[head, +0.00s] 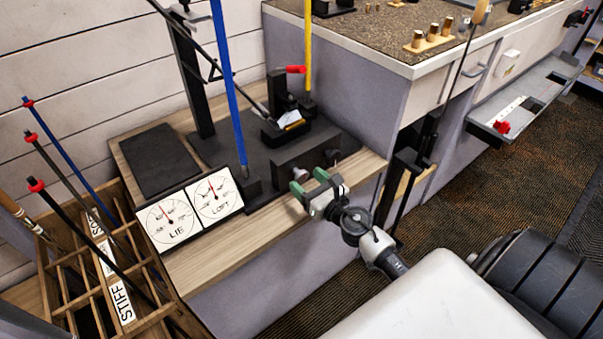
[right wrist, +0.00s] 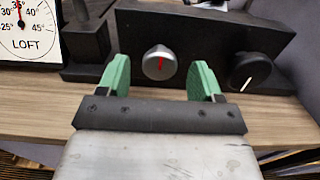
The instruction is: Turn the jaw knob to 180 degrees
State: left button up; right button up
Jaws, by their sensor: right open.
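A black control block (right wrist: 215,35) on the wooden bench carries two knobs. A silver knob (right wrist: 160,62) has a red mark pointing about straight up. No label shows which is the jaw knob. My right gripper (right wrist: 160,76) is open, its green fingers on either side of the silver knob in the picture, with no visible contact. In the head view, the right gripper (head: 310,182) is in front of the block (head: 305,150). My left gripper is not in view.
LIE (head: 171,219) and LOFT (head: 215,196) dials stand left of the block. Behind it is a clamp with a red handle (head: 296,69), a blue rod (head: 228,85) and a yellow rod (head: 308,45). A divided club rack (head: 150,318) is at lower left.

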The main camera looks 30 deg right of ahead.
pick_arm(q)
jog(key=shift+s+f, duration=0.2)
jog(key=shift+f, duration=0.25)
pick_arm(e)
jog(key=shift+w+a, duration=0.1)
jog(key=shift+w, duration=1.2)
jog(key=c, duration=0.9)
jog(key=shift+c, duration=0.2)
